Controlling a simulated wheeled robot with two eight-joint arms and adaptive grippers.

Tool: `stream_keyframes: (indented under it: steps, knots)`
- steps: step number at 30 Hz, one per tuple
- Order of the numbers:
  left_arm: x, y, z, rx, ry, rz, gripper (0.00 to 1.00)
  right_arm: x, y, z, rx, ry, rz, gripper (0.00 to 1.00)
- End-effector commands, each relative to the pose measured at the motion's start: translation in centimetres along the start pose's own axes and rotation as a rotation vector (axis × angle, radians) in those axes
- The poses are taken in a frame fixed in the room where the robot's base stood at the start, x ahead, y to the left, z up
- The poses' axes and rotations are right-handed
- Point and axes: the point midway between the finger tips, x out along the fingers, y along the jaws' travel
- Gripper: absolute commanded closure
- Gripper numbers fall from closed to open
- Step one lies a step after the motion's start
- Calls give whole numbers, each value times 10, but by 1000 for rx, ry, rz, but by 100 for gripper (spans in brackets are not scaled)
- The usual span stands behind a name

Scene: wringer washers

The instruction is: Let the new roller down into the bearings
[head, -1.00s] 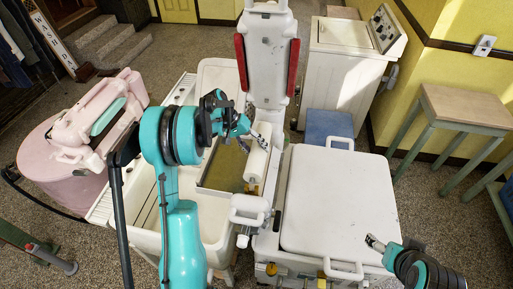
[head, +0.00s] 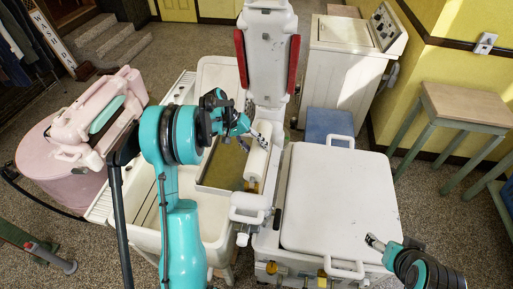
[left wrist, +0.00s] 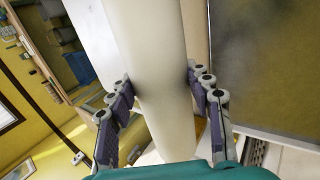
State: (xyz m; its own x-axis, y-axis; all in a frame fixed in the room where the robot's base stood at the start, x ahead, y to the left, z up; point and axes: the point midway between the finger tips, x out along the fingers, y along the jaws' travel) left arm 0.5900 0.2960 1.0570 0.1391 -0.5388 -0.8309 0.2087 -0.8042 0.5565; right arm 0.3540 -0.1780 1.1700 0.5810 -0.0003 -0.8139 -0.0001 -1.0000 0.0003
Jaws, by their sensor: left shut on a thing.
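The new roller (head: 257,162) is a white cylinder beside the wringer post, slightly tilted in the head view. My left gripper (head: 258,134) is shut on it near its upper end. In the left wrist view the pale roller (left wrist: 160,70) runs between the two fingers of my left gripper (left wrist: 160,92), which touch its sides. The white wringer head (head: 268,58) with red side strips stands upright behind it. I cannot make out the bearings clearly or whether the roller touches them. My right gripper (head: 375,243) is low at the right, apart from the roller; its opening is too small to judge.
A white washer lid (head: 340,205) lies right of the roller. An olive-floored tray (head: 212,180) and white tubs are at its left. A pink wringer washer (head: 60,165) stands far left, a white washer (head: 340,75) behind. A small table (head: 465,105) is at right.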

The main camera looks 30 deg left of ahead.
Motion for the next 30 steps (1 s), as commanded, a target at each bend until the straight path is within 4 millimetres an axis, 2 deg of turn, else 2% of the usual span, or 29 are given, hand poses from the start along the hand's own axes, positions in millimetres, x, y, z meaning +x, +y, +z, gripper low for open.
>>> stream_keyframes:
  steps: [30]
  knots:
    - [8, -5, 0, 0, 0, 1, 100, 8, 0, 5, 0, 0, 0, 26]
